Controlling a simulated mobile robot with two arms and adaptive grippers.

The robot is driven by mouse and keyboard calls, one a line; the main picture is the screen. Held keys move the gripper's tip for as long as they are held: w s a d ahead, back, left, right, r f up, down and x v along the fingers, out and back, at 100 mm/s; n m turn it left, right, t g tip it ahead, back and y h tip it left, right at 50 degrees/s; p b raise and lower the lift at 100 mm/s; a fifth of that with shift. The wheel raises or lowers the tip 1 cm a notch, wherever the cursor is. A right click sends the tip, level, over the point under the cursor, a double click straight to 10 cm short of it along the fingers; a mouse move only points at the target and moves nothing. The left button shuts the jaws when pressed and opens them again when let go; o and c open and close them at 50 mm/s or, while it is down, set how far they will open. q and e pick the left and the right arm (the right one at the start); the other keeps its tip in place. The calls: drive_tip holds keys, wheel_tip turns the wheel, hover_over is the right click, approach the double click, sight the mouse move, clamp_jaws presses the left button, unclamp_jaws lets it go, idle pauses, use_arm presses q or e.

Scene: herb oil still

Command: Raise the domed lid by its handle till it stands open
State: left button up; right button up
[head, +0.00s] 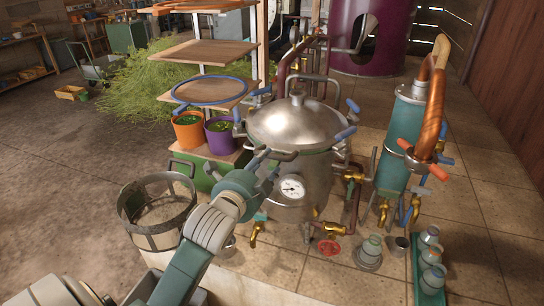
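The domed lid (297,124) is shiny steel with a small fitting on top. It sits down on the steel still pot (305,187), which has a round dial (292,188) on its front. Blue-tipped clamps (345,133) stand around the rim. My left gripper (275,160) is at the lid's front-left rim, its dark fingers beside or over a dark bar there. I cannot tell whether they are closed on that bar, and the contact is partly hidden. A grey arched bar (313,78) rises behind the lid. My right gripper is not in view.
A wire-rimmed basket (158,212) stands left of the pot. An orange pot (188,130) and a purple pot (220,137) stand behind-left. A teal cylinder (399,140) with a copper pipe stands right. Several small jars (431,257) stand front right. The left floor is mostly clear.

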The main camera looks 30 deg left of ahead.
sight(272, 158)
use_arm(q)
drive_tip(key=x, duration=0.5)
drive_tip(key=shift+w+f+p, duration=0.1)
drive_tip(key=shift+w+p, duration=0.05)
drive_tip(key=shift+p, duration=0.25)
clamp_jaws()
